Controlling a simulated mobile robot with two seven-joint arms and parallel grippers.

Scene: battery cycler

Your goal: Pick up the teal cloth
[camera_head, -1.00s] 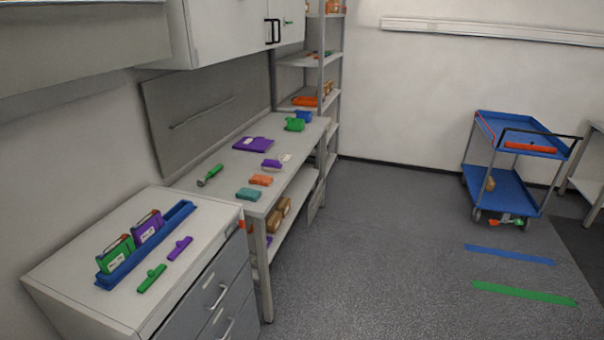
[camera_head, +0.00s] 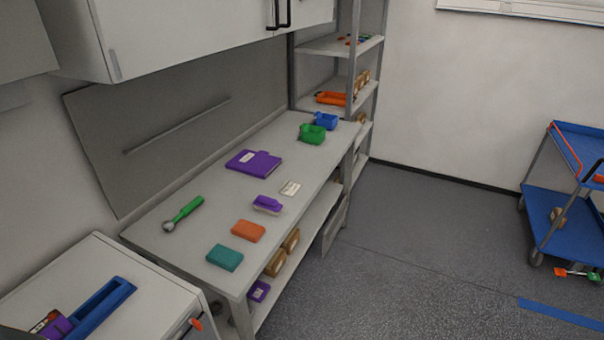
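The teal cloth (camera_head: 225,257) is a small folded block lying flat near the front left end of the grey workbench (camera_head: 180,268). An orange cloth (camera_head: 248,231) of similar shape lies just behind it, apart from it. Neither of my grippers shows in the head view, and nothing touches the teal cloth.
On the bench are a green-handled tool (camera_head: 183,214), a purple binder (camera_head: 254,162), a purple-topped block (camera_head: 267,204) and green (camera_head: 312,134) and blue (camera_head: 326,121) containers. A white cabinet (camera_head: 105,270) adjoins on the left. A blue cart (camera_head: 560,225) stands far right.

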